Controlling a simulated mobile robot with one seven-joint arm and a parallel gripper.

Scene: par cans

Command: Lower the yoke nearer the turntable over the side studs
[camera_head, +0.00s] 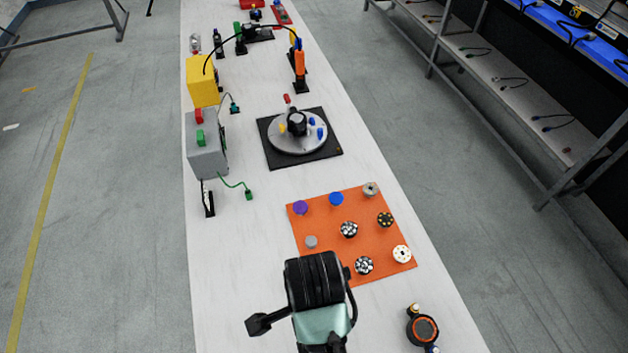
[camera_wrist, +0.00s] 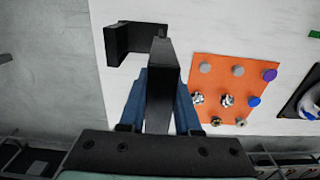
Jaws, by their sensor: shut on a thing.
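A black angular yoke is in my gripper. In the wrist view its bar (camera_wrist: 161,90) runs up from between the fingers and its bent end (camera_wrist: 128,42) stands above the white table. My gripper (camera_wrist: 160,103) is shut on it with blue-grey fingers. In the head view my wrist hides most of the yoke; a black end (camera_head: 267,323) sticks out to its left. A round black can with an orange ring (camera_head: 422,329) stands at the lower right, with a gold stud and a blue stud at its sides. The turntable (camera_head: 285,142) is farther up the table, beyond the mat.
An orange mat (camera_head: 322,225) with several small round pieces lies just beyond my gripper. A grey box (camera_head: 207,150) and a yellow box (camera_head: 202,82) stand along the left edge. Bare table lies between my gripper and the can. Shelves (camera_head: 490,75) are off to the right.

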